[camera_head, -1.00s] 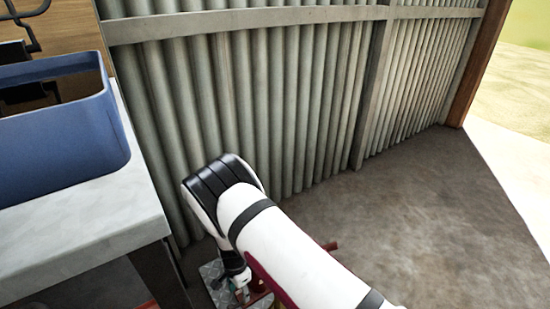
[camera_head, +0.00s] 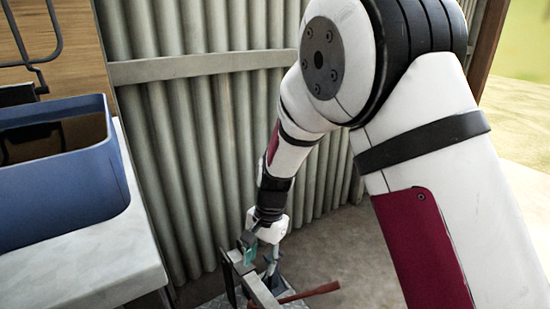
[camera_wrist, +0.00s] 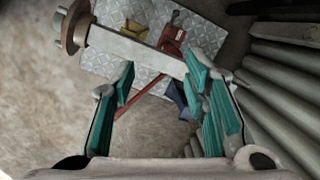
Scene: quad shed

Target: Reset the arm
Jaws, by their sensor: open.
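My gripper (camera_head: 258,252) is low near the corrugated wall, below my raised arm. In the wrist view, my gripper (camera_wrist: 165,92) points down with its teal-padded fingers spread apart. I see nothing held between the fingers. A pale grey bar (camera_wrist: 140,52) crosses just beyond the fingertips; I cannot tell if they touch it.
A patterned metal plate (camera_wrist: 105,67) lies on the floor below, with a yellow item (camera_wrist: 135,29), a red item (camera_wrist: 173,40) and a dark blue item (camera_wrist: 178,97). A blue bin (camera_head: 70,195) stands on a table (camera_head: 95,270) at left. The corrugated wall (camera_head: 165,150) is close behind.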

